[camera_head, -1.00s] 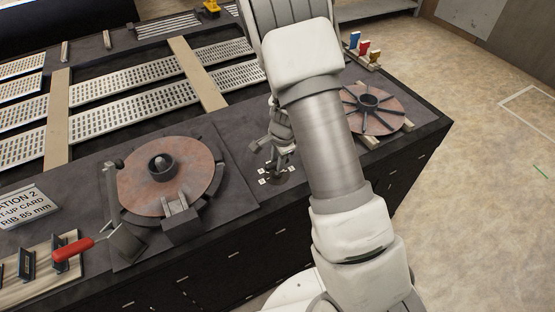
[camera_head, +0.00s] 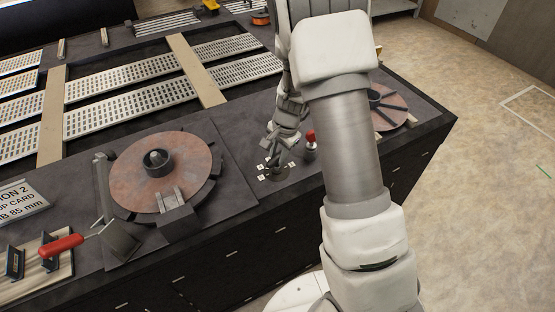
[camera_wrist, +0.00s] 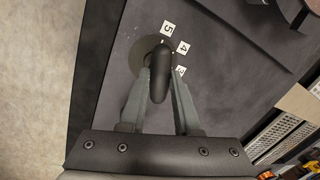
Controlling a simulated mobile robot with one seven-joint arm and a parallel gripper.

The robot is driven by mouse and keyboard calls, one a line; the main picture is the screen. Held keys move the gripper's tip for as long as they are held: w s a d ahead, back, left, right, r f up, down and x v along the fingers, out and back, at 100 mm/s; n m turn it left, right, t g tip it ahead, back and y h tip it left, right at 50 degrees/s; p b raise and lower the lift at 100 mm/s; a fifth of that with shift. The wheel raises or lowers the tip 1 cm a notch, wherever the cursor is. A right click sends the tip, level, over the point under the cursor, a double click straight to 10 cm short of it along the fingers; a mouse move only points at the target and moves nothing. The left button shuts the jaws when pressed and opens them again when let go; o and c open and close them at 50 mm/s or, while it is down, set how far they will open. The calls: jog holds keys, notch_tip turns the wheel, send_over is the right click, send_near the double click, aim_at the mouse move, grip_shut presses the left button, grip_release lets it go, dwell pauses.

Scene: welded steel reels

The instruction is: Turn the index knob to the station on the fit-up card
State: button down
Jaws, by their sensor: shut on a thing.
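My gripper (camera_wrist: 163,74) is shut on the black elongated index knob (camera_wrist: 158,82), one finger on each side of it. The knob sits over a round grey base plate with white number tags around it. The tags 5 (camera_wrist: 167,28) and 4 (camera_wrist: 182,47) are readable; a third is partly hidden by a finger. The knob's far end lies near tags 5 and 4. In the head view my gripper (camera_head: 274,153) is over the dial plate (camera_head: 272,175).
A fixture with a copper-coloured disc (camera_head: 145,185) stands left of the dial. A second slotted disc (camera_head: 398,108) is partly behind my arm. A red-topped object (camera_head: 310,143) stands just right of the dial. A red-handled tool (camera_head: 62,246) lies at lower left.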

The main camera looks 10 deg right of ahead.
jog(key=n+b, duration=0.1)
jog(key=n, duration=0.1)
jog(key=n+b, duration=0.2)
jog(key=shift+d+n+g+y, duration=0.1)
jog(key=shift+n+g+y, duration=0.2)
dwell(0.3)
jog(key=c, duration=0.6)
grip_release()
jog(key=shift+c, duration=0.2)
jog(key=s+d+r, duration=0.1)
jog(key=d+r, duration=0.2)
jog(key=r, duration=1.4)
jog(key=shift+s, duration=0.3)
jog(key=shift+r, duration=0.1)
